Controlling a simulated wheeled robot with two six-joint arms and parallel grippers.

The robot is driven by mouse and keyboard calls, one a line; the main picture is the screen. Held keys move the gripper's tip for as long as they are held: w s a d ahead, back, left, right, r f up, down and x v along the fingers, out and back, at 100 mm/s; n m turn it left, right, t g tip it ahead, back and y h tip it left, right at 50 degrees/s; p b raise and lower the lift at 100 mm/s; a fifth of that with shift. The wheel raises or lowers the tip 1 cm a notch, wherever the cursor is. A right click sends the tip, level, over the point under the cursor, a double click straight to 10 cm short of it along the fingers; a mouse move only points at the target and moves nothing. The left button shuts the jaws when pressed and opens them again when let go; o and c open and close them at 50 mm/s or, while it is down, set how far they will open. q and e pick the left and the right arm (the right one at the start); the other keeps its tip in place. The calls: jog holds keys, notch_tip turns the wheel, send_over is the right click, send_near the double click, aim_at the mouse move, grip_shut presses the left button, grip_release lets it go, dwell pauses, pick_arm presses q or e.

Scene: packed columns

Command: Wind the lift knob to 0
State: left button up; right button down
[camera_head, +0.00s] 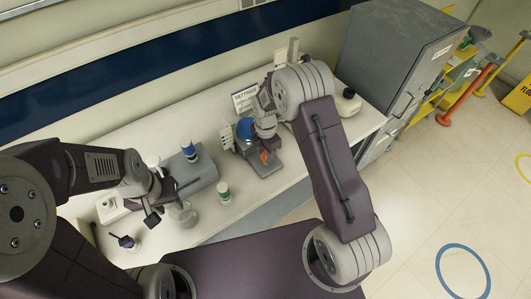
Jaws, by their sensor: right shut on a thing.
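A small grey device (262,166) with an orange part (264,156) stands on the white bench, in front of a card headed SETTINGS (244,98). My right gripper (264,138) reaches down from above and is shut at this device, on what appears to be the lift knob. The gripper and wrist hide most of the knob, and its scale or reading cannot be made out. My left gripper (160,206) is over the bench at the left, apart from the device. It looks open and empty, close to a clear glass vessel (183,214).
A grey block-shaped unit (196,172) with a blue-topped container (189,150) stands between my arms. A green-capped jar (223,192) is near the bench's front edge. A black-capped bottle (348,102) and a grey cabinet (398,50) stand at the right.

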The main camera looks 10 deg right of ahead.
jog(key=shift+w+r, duration=0.2)
jog(key=c, duration=0.9)
grip_release()
jog(key=shift+s+f, duration=0.1)
jog(key=shift+s, duration=0.05)
pick_arm(q)
jog(key=shift+f+b, duration=0.95)
jog(key=shift+b, duration=0.05)
pick_arm(e)
notch_tip(320, 180, up, 9)
jog(key=shift+r, duration=0.1)
jog(key=shift+d, duration=0.1)
